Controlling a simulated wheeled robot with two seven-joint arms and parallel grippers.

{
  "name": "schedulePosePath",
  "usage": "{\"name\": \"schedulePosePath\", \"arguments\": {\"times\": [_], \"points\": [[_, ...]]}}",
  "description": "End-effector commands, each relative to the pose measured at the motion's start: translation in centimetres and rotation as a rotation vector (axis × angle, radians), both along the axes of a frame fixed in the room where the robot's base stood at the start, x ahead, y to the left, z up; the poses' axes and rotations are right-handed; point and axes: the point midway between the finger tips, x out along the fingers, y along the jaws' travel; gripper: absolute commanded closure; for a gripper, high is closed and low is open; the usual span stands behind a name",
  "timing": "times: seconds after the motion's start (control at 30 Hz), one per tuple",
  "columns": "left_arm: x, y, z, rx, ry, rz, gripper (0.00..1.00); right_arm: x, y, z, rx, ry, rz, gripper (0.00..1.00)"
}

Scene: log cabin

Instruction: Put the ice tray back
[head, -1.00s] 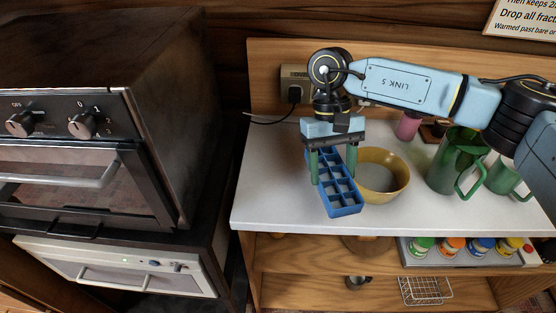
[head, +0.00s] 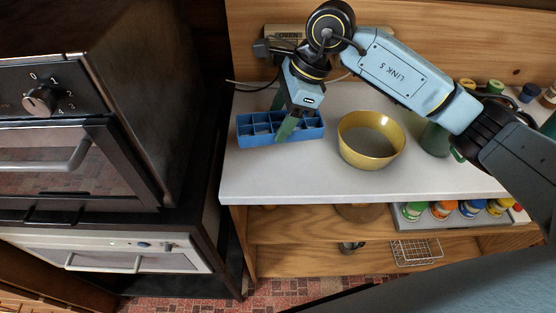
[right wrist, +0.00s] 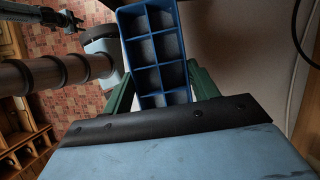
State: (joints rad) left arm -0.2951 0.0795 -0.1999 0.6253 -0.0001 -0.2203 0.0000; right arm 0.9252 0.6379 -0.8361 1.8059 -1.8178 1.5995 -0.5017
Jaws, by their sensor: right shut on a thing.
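The blue ice tray (head: 246,131), with two rows of square cells, is at the back left of the white counter. It lies crosswise, its open cells facing up. My right gripper (head: 283,115) is shut on it, one green finger behind and one in front. I cannot tell whether the tray touches the counter. In the right wrist view the tray (right wrist: 154,54) sits between the green fingers, and its cells look empty. My left gripper is not seen in the head view.
A yellow bowl (head: 371,155) stands just right of the tray. A dark oven (head: 75,160) is to the left, across a gap from the counter (head: 300,180). A green pitcher (head: 435,139) is partly behind my right arm. The counter's front left is clear.

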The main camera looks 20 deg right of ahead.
Motion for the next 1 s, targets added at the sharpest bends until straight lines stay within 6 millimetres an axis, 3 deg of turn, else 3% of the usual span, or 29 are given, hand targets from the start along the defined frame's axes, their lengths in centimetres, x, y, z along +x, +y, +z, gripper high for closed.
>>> {"name": "schedulePosePath", "arguments": {"times": [0.17,0.5,0.67,0.9,1.0], "points": [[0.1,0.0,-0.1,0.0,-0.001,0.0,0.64,0.3,0.0,0.0,0.001,0.002,-0.123,0.71],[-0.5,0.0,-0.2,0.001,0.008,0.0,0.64,0.3,0.0,-5.4,0.001,0.005,-0.143,0.71],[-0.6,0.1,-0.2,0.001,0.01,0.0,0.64,0.3,0.1,-6.5,0.0,0.003,-0.141,0.71],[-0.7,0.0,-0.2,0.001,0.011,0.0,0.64,0.3,0.0,-9.6,0.0,0.004,-0.14,0.71],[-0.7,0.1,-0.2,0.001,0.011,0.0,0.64,0.4,0.0,-9.8,0.0,0.002,-0.14,0.71]]}}
